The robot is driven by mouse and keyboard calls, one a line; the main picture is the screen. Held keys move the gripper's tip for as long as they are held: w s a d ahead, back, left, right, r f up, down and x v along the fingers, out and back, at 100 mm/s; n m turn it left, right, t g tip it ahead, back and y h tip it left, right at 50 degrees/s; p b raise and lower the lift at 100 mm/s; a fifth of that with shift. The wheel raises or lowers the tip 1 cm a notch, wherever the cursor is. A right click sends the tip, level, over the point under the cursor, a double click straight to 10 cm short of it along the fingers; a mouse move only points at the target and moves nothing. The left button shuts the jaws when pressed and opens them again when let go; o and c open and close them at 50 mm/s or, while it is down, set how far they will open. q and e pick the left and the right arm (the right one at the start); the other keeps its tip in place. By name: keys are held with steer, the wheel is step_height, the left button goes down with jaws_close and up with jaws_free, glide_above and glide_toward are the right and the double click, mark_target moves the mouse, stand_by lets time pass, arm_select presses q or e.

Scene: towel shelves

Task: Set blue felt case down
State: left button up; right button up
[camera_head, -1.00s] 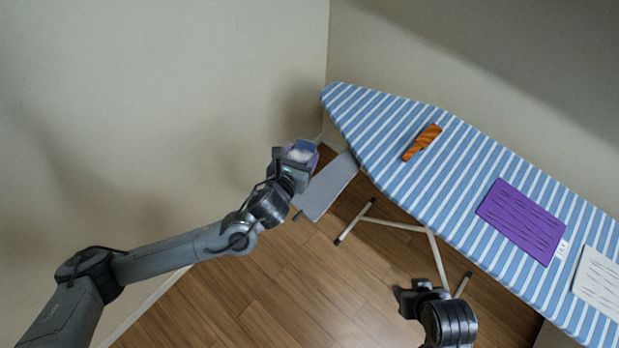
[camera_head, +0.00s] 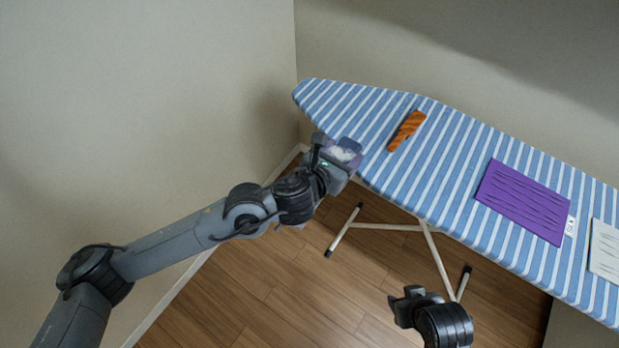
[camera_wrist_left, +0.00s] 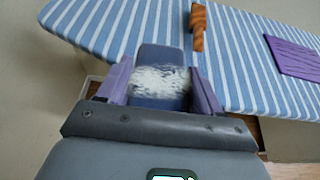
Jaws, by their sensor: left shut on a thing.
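The blue felt case (camera_wrist_left: 160,58) is a blue-grey block with a fuzzy white patch, seen between the two purple fingers in the left wrist view. My left gripper (camera_head: 345,151) is shut on it at the near left edge of the striped ironing board (camera_head: 440,180). In the head view the case (camera_head: 350,145) is small and partly hidden by the gripper. I cannot tell whether it touches the board. My right gripper (camera_head: 406,303) is low in the head view, away from the board; its fingers are unclear.
An orange, dark-striped object (camera_head: 407,130) lies on the board just right of my left gripper. A purple cloth (camera_head: 523,202) and a white cloth (camera_head: 605,250) lie farther right. The board between the orange object and the purple cloth is clear. Walls stand behind and left.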

arm_select(q)
steer(key=a+f, duration=0.1)
steer(key=a, duration=0.1)
steer(key=a+f, duration=0.2)
steer(key=s+a+f, duration=0.1)
steer(key=a, duration=0.2)
steer(key=shift+f, duration=2.15)
steer(key=shift+f+b, duration=0.15)
steer(key=shift+b, duration=0.15)
steer(key=o, duration=1.1)
steer(key=shift+c, duration=0.2)
